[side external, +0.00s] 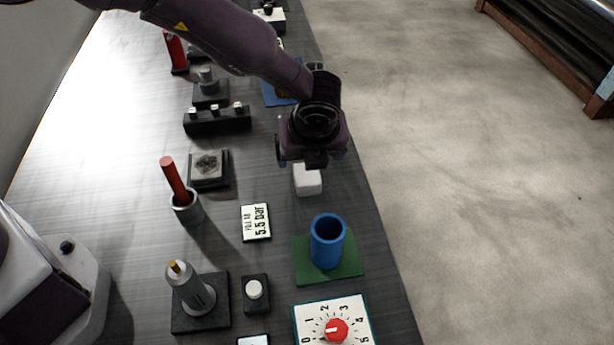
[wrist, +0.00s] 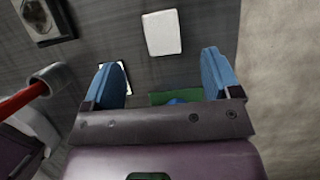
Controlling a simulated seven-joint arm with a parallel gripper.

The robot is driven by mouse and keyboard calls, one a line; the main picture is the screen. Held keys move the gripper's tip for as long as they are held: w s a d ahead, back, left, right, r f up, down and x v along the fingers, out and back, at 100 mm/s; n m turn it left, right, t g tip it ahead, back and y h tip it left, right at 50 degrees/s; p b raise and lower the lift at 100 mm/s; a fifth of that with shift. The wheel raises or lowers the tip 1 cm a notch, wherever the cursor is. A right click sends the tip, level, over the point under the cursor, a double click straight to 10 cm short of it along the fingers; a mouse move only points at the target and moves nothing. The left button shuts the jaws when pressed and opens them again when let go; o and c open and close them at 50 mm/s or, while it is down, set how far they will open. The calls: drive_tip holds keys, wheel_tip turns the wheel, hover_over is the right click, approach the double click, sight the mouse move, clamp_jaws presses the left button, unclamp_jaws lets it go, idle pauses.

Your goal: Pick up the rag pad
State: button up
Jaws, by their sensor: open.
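A plain white block-like pad (side external: 308,182) lies on the dark bench just below my gripper (side external: 315,158). In the wrist view the white pad (wrist: 162,32) lies beyond my open gripper (wrist: 160,75), roughly in line with the gap between its two blue fingers. Nothing is between the fingers, and they appear apart from the pad. A grey, marked square pad (side external: 208,165) sits in a dark tray to the left. The grey pad also shows at the top left of the wrist view (wrist: 38,14). I cannot tell for certain which of the two is the rag pad.
A blue cup (side external: 327,242) stands on a green mat (side external: 350,268) nearer the camera. A red-handled tool stands in a grey cup (side external: 186,208) at left. A pressure label (side external: 256,222) and a dial plate (side external: 310,318) lie nearby. The bench edge is close on the right.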

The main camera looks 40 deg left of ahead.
sight(307, 174)
drive_tip(key=x, duration=0.4)
drive_tip(key=shift+f, duration=0.2)
drive_tip(key=x, duration=0.5)
drive_tip(key=shift+s+d+f, duration=0.2)
drive_tip(key=shift+d, duration=0.15)
drive_tip(key=c, duration=1)
